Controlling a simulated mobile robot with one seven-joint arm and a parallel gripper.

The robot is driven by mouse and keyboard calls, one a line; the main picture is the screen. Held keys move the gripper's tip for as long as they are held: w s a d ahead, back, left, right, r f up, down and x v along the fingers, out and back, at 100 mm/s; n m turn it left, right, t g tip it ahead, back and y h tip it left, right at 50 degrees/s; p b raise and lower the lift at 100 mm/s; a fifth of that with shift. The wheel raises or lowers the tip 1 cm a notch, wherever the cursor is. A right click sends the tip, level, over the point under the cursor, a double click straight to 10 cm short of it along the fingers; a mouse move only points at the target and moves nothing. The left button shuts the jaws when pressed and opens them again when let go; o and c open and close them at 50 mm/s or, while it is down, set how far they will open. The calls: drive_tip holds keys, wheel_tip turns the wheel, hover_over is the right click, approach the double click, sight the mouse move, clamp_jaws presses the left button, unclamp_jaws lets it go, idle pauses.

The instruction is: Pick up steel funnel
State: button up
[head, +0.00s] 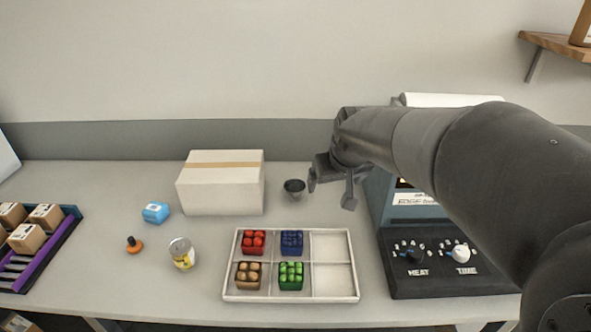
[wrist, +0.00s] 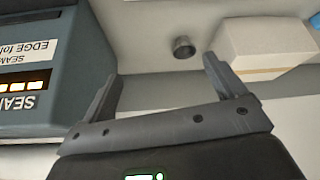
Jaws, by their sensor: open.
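The steel funnel (head: 294,187) is a small dark grey cup shape on the table, just right of the white box in the head view. In the wrist view the funnel (wrist: 183,47) lies beyond my fingertips, between them but nearer the right one. My gripper (head: 331,190) is open and empty, to the right of the funnel in the head view and apart from it. Both fingers of my gripper (wrist: 162,76) show in the wrist view with a wide gap between them.
A white box (head: 220,188) stands left of the funnel. A sealing machine (head: 440,262) with knobs is at the right. A white compartment tray (head: 335,285) with coloured blocks lies in front. A can (head: 182,254), a blue item (head: 155,212) and an orange-black knob (head: 134,245) are left.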

drive_tip(key=n+y, duration=0.1)
drive_tip(key=n, duration=0.1)
approach(295, 186)
drive_tip(key=x, duration=0.5)
drive_tip(key=shift+a+f, duration=0.2)
drive_tip(key=shift+a, duration=0.05)
drive_tip(key=shift+x, duration=2.65)
drive_tip(key=shift+d, duration=0.15)
drive_tip(key=c, duration=1.1)
drive_tip(key=shift+r, duration=0.15)
